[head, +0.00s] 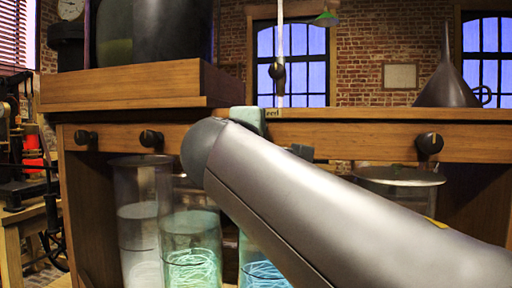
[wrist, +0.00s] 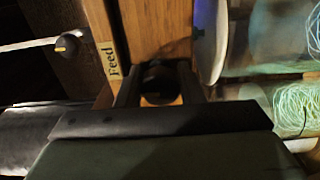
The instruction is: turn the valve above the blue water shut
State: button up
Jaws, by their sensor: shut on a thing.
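The jar of blue water (head: 262,272) shows low in the head view, with pale strands inside and its upper part hidden behind my arm. In the wrist view, a dark round valve knob (wrist: 160,78) sits on the wooden rail beside a "Feed" label (wrist: 111,60). My gripper (wrist: 158,96) has one finger on each side of this knob and is shut on it. In the head view my arm hides the knob and the fingertips. I cannot tell how far the knob is turned.
Other dark knobs (head: 151,138) and (head: 429,144) sit on the same rail. A green-water jar (head: 190,250) and a cloudy jar (head: 138,240) stand below at the left. A knob (head: 278,72) is on the upright white pipe. A dark funnel (head: 447,85) stands at the right.

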dwell(0.4)
jog(key=o, duration=0.9)
jog(key=shift+o, duration=0.2)
